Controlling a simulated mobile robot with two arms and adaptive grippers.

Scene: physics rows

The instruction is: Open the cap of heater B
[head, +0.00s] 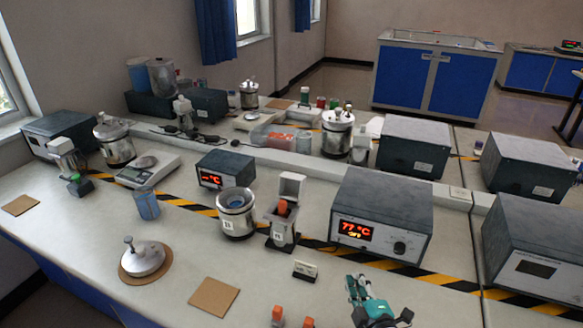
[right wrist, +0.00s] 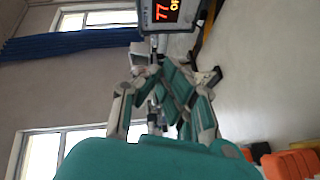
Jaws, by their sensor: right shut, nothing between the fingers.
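A small white heater unit (head: 282,233) with a label on its front stands mid-bench. Its square white cap (head: 292,184) stands raised above it, and an orange piece (head: 283,208) shows beneath. Left of it is a round metal heater (head: 237,221), open on top, also labelled. Both labels are too small to read surely, so I cannot tell which is heater B. My right gripper (head: 359,287), teal and grey, is shut and empty at the front, right of and nearer than the white unit; its fingers also show in the right wrist view (right wrist: 160,85). My left gripper is out of view.
A control box (head: 383,216) reading 77 °C OFF stands behind my right gripper. A small sign (head: 305,271) and orange-topped pieces (head: 278,314) are near the front. A metal lid (head: 143,257) lies on a round mat at left. A square cork mat (head: 214,297) is empty.

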